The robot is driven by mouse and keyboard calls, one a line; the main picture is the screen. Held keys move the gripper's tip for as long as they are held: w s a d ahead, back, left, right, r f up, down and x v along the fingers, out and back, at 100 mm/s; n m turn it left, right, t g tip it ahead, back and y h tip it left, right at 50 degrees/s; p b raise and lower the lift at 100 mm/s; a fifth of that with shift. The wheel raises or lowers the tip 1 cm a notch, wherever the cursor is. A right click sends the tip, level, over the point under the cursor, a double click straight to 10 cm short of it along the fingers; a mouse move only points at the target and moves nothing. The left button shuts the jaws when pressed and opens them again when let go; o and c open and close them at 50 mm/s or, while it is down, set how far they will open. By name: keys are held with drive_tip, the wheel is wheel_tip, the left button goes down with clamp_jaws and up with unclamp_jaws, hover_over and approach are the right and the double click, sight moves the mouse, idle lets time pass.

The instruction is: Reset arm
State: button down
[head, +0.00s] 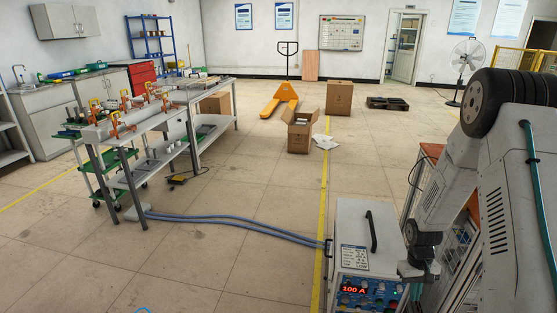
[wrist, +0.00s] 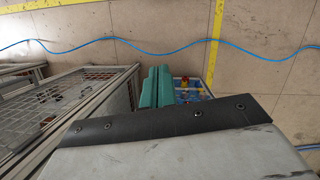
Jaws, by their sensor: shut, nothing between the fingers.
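My arm comes in from the right of the head view and bends down beside the induction heater (head: 352,235), a pale box with a black top handle and a red display reading 100 A. The arm's lower end (head: 418,270) is next to the heater's right side; whether they touch cannot be told. In the wrist view my gripper's two teal fingers (wrist: 155,87) lie side by side, shut and empty. Part of a blue panel with red and yellow parts (wrist: 190,88) shows just right of them. A grey body with a black strip hides the lower part of that view.
Blue hoses (head: 235,222) run over the floor from the heater to a metal workbench (head: 152,118). Mesh shelving (wrist: 60,115) stands left in the wrist view. An open carton (head: 299,137) and a yellow pallet truck (head: 281,103) stand farther back. The middle floor is clear.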

drive_tip(key=s+a+r, duration=0.3)
drive_tip(key=r, duration=0.5)
drive_tip(key=s+a+r, duration=0.2)
drive_tip(key=a+r, duration=0.1)
drive_tip(key=r, duration=0.5)
drive_tip(key=s+a+r, duration=0.3)
drive_tip(key=a+r, duration=0.1)
drive_tip(key=r, duration=0.4)
drive_tip(key=s+a+r+t, duration=0.2)
drive_tip(key=s+a+r, duration=0.2)
drive_tip(key=s+r, duration=0.3)
drive_tip(key=s+a+r+n+t, duration=0.1)
drive_tip(key=s+a+r+t, duration=0.1)
drive_tip(key=s+a+r, duration=0.3)
wheel_tip(320, 180, up, 5)
drive_tip(key=s, duration=0.2)
drive_tip(key=shift+s+a+f, duration=0.15)
drive_tip(key=shift+s+a, duration=0.1)
drive_tip(key=shift+s, duration=0.1)
